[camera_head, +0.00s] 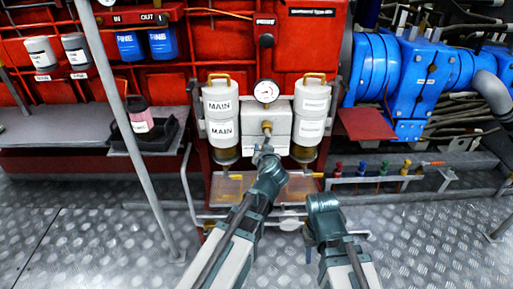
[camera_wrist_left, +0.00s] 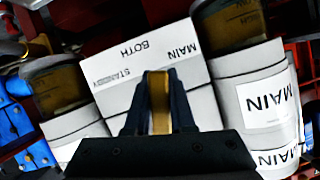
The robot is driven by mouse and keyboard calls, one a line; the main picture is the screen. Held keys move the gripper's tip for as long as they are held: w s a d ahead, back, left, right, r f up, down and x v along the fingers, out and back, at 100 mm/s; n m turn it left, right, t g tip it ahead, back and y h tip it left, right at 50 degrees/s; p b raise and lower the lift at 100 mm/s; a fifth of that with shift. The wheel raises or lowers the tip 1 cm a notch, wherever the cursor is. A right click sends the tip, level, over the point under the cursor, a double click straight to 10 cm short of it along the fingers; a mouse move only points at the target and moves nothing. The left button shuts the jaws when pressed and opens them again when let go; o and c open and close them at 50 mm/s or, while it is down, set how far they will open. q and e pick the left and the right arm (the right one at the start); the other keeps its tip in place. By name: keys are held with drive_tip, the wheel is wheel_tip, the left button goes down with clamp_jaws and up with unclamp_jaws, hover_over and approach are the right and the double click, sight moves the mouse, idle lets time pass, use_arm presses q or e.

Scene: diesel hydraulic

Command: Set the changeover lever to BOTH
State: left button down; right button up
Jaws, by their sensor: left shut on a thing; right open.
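The changeover lever (camera_head: 267,127) is a brass handle on the front of a pale grey valve block (camera_head: 281,122), between two white filter canisters. My left gripper (camera_head: 264,150) is shut on the lever from the front. In the left wrist view the brass lever (camera_wrist_left: 160,100) stands between the dark fingers. The block face there reads MAIN, BOTH and STANDBY, appearing upside down. The lever's end is below these words in that view; which mark it points to I cannot tell. My right gripper (camera_head: 322,204) is low at the right, apart from the block; its fingers are hardly visible.
A left canister (camera_head: 221,118) marked MAIN and a right canister (camera_head: 311,118) flank the block. A round gauge (camera_head: 266,91) sits above it. A grey post (camera_head: 135,140) stands at left. Coloured small valves (camera_head: 383,170) line a rail at right.

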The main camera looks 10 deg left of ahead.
use_arm(q)
drive_tip(key=shift+w+d+f+n+h, duration=0.1)
drive_tip(key=shift+d+n+h, duration=0.25)
drive_tip(key=shift+d+n, duration=0.15)
drive_tip(key=shift+w+d+f+n+h, duration=0.1)
drive_tip(key=shift+d+n+h, duration=0.3)
drive_tip(key=shift+n, duration=0.1)
drive_tip(key=c, duration=1)
unclamp_jaws()
drive_tip(key=shift+c, duration=0.2)
drive_tip(key=shift+r, duration=0.1)
